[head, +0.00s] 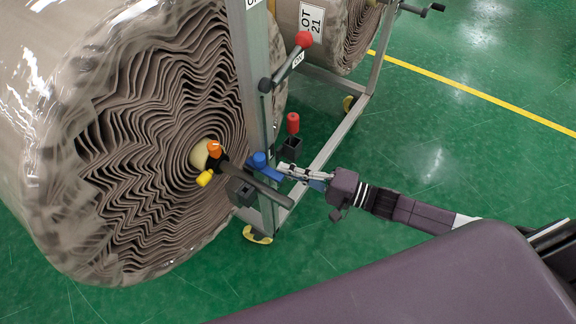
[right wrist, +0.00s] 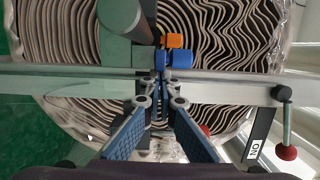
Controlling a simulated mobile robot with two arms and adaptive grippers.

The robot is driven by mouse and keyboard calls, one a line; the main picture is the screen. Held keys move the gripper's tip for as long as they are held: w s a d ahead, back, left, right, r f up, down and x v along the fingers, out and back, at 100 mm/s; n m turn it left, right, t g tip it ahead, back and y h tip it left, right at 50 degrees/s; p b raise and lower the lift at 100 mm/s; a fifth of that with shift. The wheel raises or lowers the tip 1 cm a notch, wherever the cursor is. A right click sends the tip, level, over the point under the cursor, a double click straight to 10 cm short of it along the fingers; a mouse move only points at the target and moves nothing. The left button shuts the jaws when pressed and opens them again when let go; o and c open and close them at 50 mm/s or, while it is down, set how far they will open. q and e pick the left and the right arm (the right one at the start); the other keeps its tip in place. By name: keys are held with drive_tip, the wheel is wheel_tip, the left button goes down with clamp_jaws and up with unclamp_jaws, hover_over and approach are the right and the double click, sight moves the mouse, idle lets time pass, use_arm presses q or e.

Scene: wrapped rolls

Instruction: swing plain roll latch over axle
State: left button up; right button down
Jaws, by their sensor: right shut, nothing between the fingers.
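A large wrapped roll (head: 150,150) of layered grey-brown sheet fills the left of the head view; its end also shows in the right wrist view (right wrist: 75,35). At its centre is a pale axle end (head: 199,154) with an orange piece (head: 214,149) and a yellow piece (head: 204,180). A blue latch part (head: 261,160) sits at the stand's post, right of the axle; it also shows in the right wrist view (right wrist: 181,59). My right gripper (head: 283,170) is shut and empty, its tips close to the blue part; contact is unclear. My left gripper is out of view.
The grey metal stand post (head: 250,70) rises beside the roll. A dark bar (head: 262,187) juts out below the blue part. Red knobs (head: 304,39) (head: 293,123) stand near the post. A second roll (head: 345,40) with a LOT 21 label is behind.

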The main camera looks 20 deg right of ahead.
drive_tip(key=s+a+m+t+h+p, duration=0.1)
drive_tip(key=s+a+p, duration=0.1)
drive_tip(key=p, duration=0.1)
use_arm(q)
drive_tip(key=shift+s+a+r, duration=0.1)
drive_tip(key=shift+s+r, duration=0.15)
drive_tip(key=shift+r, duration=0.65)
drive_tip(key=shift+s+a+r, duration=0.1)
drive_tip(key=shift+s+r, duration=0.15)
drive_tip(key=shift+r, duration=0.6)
use_arm(e)
drive_tip(key=shift+s+a, duration=0.55)
drive_tip(key=shift+a, duration=0.25)
